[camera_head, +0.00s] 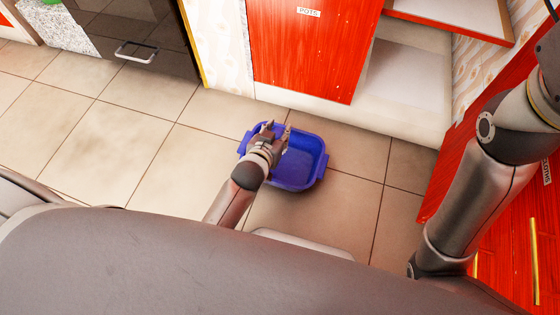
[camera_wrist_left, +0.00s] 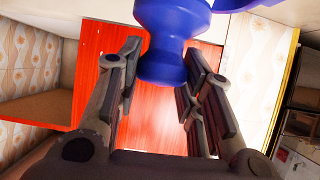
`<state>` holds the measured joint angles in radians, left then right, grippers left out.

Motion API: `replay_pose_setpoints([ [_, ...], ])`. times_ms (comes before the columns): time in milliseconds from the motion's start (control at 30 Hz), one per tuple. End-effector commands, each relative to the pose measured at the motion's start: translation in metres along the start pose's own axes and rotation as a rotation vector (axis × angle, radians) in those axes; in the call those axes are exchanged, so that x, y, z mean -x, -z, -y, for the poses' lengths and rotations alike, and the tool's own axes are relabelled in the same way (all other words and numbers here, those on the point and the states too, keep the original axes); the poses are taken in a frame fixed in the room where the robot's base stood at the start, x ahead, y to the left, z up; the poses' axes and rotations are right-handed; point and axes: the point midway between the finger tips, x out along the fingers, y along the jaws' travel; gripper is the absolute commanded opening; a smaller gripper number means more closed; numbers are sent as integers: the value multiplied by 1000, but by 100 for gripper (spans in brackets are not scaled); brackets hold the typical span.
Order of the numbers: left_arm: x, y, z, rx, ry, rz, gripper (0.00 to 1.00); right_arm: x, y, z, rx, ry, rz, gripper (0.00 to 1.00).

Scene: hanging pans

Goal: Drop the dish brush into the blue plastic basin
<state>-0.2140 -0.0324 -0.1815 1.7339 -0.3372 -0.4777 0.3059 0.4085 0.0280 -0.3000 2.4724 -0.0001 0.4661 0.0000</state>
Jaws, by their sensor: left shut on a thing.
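The blue plastic basin (camera_head: 317,165) stands on the tiled floor in the middle of the head view. My left gripper (camera_head: 278,128) is over the basin's left part, its fingers pointing away from me. In the left wrist view the gripper (camera_wrist_left: 165,75) is shut on a smooth blue piece with a rounded end, which I take as the dish brush (camera_wrist_left: 168,50). The rest of it runs out of the picture. In the head view I cannot make the brush out. My right arm comes in at the right; its gripper is out of view.
A red cabinet door (camera_head: 305,55) labelled POTS stands behind the basin, with an open white compartment (camera_head: 410,75) to its right. A dark appliance (camera_head: 135,40) with a handle is at the back left. Bare floor (camera_head: 110,140) lies to the left.

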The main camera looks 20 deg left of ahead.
Motion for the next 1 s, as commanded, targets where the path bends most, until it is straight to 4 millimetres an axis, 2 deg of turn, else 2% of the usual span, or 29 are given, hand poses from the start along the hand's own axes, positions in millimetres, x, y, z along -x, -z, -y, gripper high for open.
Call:
replay_pose_setpoints([
  [267,0,0,0,0,0,-1,11,-1,1,0,0,1,-3,40],
  [300,0,0,0,0,0,-1,37,-1,1,0,0,1,-3,40],
  [500,0,0,0,0,0,-1,60,-1,1,0,0,2,-4,40],
  [833,1,0,0,1,0,0,60,0,0,0,0,-1,-1,40],
  [1000,15,-1,0,1,-1,0,60,0,0,0,0,0,-1,40],
])
